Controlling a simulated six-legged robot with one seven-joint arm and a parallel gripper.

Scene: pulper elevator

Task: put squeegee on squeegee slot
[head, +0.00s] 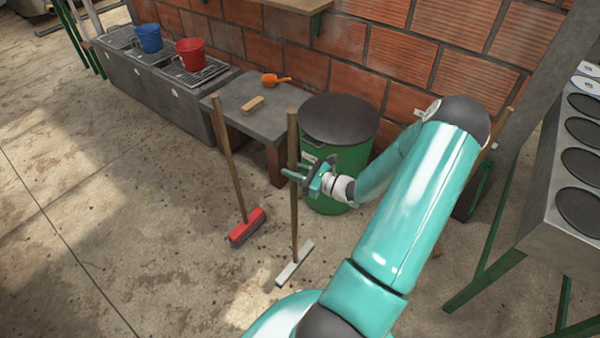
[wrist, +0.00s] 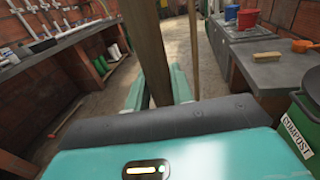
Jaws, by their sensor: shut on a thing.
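The squeegee (head: 294,222) has a long wooden handle and a pale, flat head at its foot. It stands nearly upright in front of the green bin, its head at or close to the floor; I cannot tell if it touches. My gripper (head: 296,172) is shut on the handle at about mid-height. In the wrist view the handle (wrist: 145,40) rises between the two teal fingers of my gripper (wrist: 157,88), and the squeegee head is hidden. I cannot make out a squeegee slot in either view.
A broom with a red head (head: 246,228) stands just left of the squeegee. A green compost bin (head: 345,160) with a dark lid is behind my gripper. A grey table (head: 250,100) holds a brush and an orange scoop. Open floor lies to the left.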

